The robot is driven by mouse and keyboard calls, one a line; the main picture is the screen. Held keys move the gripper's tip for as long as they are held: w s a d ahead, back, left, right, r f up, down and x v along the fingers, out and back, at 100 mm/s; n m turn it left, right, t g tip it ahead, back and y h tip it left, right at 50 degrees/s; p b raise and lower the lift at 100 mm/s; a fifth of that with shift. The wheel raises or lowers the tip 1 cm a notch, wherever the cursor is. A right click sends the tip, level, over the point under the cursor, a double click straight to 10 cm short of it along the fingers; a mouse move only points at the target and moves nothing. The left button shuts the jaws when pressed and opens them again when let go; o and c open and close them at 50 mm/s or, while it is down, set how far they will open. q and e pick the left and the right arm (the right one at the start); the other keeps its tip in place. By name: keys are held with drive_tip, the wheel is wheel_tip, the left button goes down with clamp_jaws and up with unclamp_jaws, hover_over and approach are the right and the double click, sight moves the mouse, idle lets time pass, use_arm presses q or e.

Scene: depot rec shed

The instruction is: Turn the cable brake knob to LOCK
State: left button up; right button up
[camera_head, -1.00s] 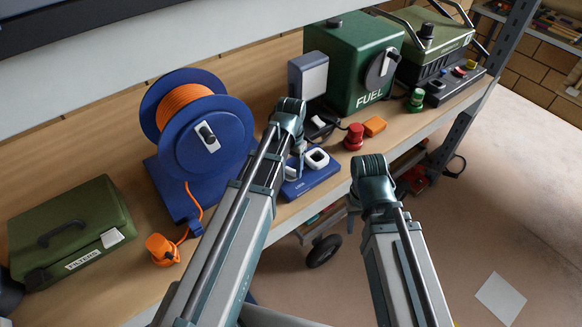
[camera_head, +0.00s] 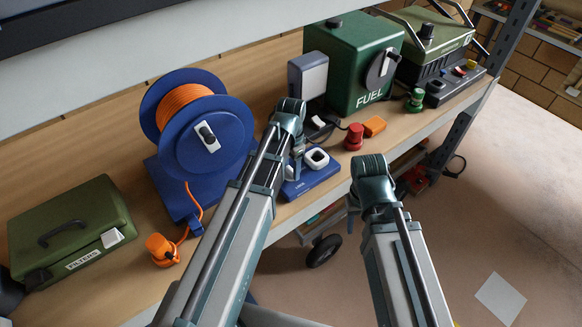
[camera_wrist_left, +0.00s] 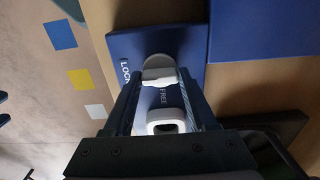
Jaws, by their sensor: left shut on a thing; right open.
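The cable brake panel is a blue plate (camera_head: 308,184) at the shelf's front edge; in the left wrist view (camera_wrist_left: 125,45) it shows the words LOCK at the left and FREE below the knob. The white brake knob (camera_wrist_left: 158,75) sits on this plate. My left gripper (camera_head: 297,165) reaches down over the plate, and in the left wrist view its fingers (camera_wrist_left: 159,82) are shut on the knob's bar, one on each side. The fingers partly hide the knob, and I cannot tell its exact pointing. My right gripper (camera_head: 353,205) is open and empty, in front of the shelf.
A white ring-shaped part (camera_head: 316,158) stands beside the knob on the plate. A blue reel with orange cable (camera_head: 222,130) stands left. A red knob (camera_head: 354,137), an orange block (camera_head: 374,126) and a green fuel box (camera_head: 350,60) are behind to the right.

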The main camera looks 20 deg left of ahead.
sight(291, 170)
use_arm(q)
drive_tip(key=o, duration=1.4)
drive_tip(key=shift+c, duration=0.2)
wheel_tip(291, 170, up, 14)
drive_tip(key=p, duration=1.3)
drive_tip(key=shift+p, duration=0.4)
drive_tip(key=shift+f, duration=0.15)
drive_tip(key=s+d+f+n+b, duration=0.2)
drive_tip(key=s+d+f+b, duration=0.3)
drive_tip(key=s+f+b, duration=0.2)
drive_tip(key=s+d+f+n+y+b, duration=0.1)
drive_tip(key=s+d+f+n+b, duration=0.1)
drive_tip(key=s+d+f+b, duration=0.3)
wheel_tip(291, 170, down, 4)
drive_tip(key=s+b, duration=0.2)
drive_tip(key=b, duration=0.2)
drive_tip(key=shift+s+d, duration=0.25)
drive_tip(key=shift+d, duration=0.15)
